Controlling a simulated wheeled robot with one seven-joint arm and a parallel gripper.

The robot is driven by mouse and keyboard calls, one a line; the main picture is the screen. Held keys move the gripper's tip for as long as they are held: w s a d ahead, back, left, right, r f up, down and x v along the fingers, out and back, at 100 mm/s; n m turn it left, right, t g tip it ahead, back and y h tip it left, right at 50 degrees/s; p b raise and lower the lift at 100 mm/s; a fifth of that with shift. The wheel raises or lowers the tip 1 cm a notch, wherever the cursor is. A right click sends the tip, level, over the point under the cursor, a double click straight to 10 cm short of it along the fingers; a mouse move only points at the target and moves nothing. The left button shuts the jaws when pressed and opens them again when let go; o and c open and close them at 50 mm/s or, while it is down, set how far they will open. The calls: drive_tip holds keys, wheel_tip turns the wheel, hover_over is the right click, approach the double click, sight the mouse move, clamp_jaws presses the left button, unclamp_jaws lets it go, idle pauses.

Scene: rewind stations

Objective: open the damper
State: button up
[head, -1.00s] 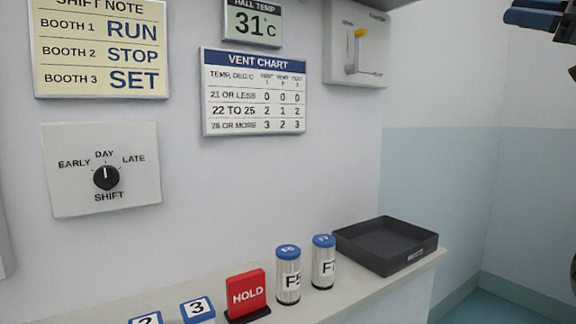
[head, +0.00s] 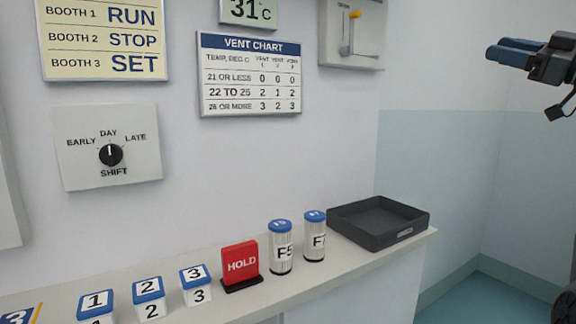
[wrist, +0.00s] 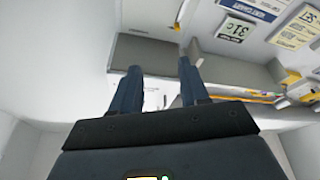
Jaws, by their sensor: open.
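The damper (head: 353,45) is a pale box high on the wall, cut off by the top edge of the head view. Its lever (head: 346,50) has a yellow tip (head: 355,15) near the top of the plate; the small lettering is unreadable. In the wrist view a pale box (wrist: 145,48) with a yellow spot lies beyond the fingertips, seemingly the same damper. My gripper (head: 496,50) is at the right of the head view, to the right of the damper and apart from it. In the wrist view my gripper (wrist: 157,72) has its two blue fingers spread and empty.
Below, a shelf (head: 225,304) carries a dark tray (head: 350,228), two filter canisters, a red HOLD sign (head: 241,264) and numbered blocks. A vent chart (head: 249,75), the shift dial (head: 110,155) and a shift note hang left of the damper. The wall between damper and tray is clear.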

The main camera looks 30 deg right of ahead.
drive_tip(key=w+a+f+m+g+h, duration=0.1)
drive_tip(key=w+a+f+m+h, duration=0.15)
drive_tip(key=f, duration=0.75)
drive_tip(key=w+a+f+m+h, duration=0.1)
drive_tip(key=w+a+f+m, duration=0.15)
drive_tip(key=f, duration=0.65)
drive_tip(key=w+a+f+m+g+h, duration=0.1)
drive_tip(key=w+a+f+m+h, duration=0.15)
drive_tip(key=f, duration=0.75)
drive_tip(key=s+a+f+m+g+h, duration=0.15)
drive_tip(key=s+a+f, duration=0.25)
drive_tip(key=a+f, duration=0.45)
drive_tip(key=s+a+f+m+g, duration=0.15)
drive_tip(key=s+a+f, duration=0.3)
drive_tip(key=f, duration=0.65)
drive_tip(key=s+a+f+n+g+y, duration=0.1)
drive_tip(key=s+a+f, duration=0.2)
drive_tip(key=s+a, duration=0.75)
drive_tip(key=s+a+f, duration=0.4)
drive_tip(key=s+a, duration=0.3)
drive_tip(key=s, duration=0.6)
drive_tip(key=s+a+r+n+y, duration=0.2)
drive_tip(key=s+a+r, duration=0.25)
drive_tip(key=s, duration=0.45)
wheel_tip(320, 180, up, 13)
drive_tip(key=p, duration=1.2)
drive_tip(key=shift+d+f, duration=0.15)
